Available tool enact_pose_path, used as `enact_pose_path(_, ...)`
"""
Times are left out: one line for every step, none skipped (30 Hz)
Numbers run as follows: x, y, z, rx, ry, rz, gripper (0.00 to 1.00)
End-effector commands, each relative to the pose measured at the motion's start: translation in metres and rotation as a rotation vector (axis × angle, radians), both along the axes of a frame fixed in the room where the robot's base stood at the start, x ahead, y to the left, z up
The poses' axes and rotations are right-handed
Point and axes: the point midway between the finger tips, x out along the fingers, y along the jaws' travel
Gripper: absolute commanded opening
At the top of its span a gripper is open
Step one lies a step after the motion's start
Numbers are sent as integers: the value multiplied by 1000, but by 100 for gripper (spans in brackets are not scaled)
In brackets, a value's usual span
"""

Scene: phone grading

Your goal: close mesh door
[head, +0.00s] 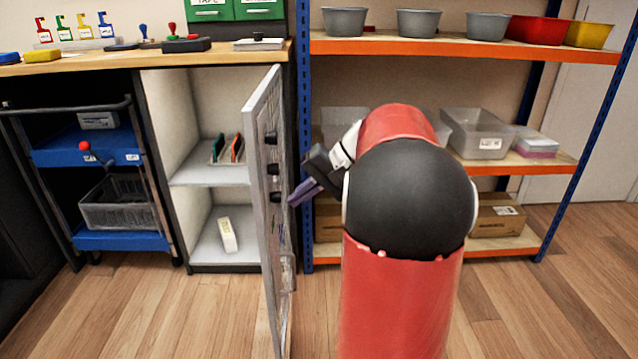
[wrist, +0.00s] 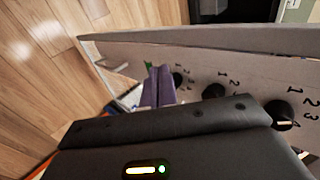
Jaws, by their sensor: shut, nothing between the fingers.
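The grey door (head: 262,150) stands open, swung out from the cabinet toward me, seen nearly edge-on in the head view. Its face on my gripper's side carries several black dials. In the wrist view the door (wrist: 225,75) runs across the picture, with numbered dials on it. My gripper (head: 302,192) has purple fingers and is just right of the door, beside the dials. In the wrist view the fingers (wrist: 158,85) are together and empty, close to the door face. I cannot tell whether they touch it. My red and black arm hides part of the shelving behind.
The open cabinet (head: 215,183) holds a rack of files on its shelf and a white box (head: 227,235) below. A blue cart (head: 100,150) stands at the left. Orange shelving (head: 450,45) with bins stands at the right. The wooden floor in front is clear.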

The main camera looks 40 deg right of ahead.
Motion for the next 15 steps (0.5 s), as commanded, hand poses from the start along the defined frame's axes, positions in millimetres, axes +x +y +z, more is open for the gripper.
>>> enact_pose_path(5,7,-1,0,-1,2,0)
enact_pose_path(8,12,-1,0,-1,2,0)
enact_pose_path(11,17,0,0,0,3,0)
enact_pose_path(14,20,0,-1,-1,3,0)
enact_pose_path(16,22,0,-1,-1,1,0)
enact_pose_path(18,25,0,0,0,0,0)
enact_pose_path(19,27,0,0,0,0,0)
enact_pose_path(21,29,0,0,0,0,0)
enact_pose_path(22,30,0,0,-1,-1,0)
enact_pose_path(23,31,0,0,-1,-1,0)
enact_pose_path(23,32,0,0,-1,-1,0)
enact_pose_path(24,33,0,0,-1,-1,0)
enact_pose_path(24,33,0,0,-1,-1,0)
enact_pose_path(24,33,0,0,-1,-1,0)
enact_pose_path(24,33,0,0,-1,-1,0)
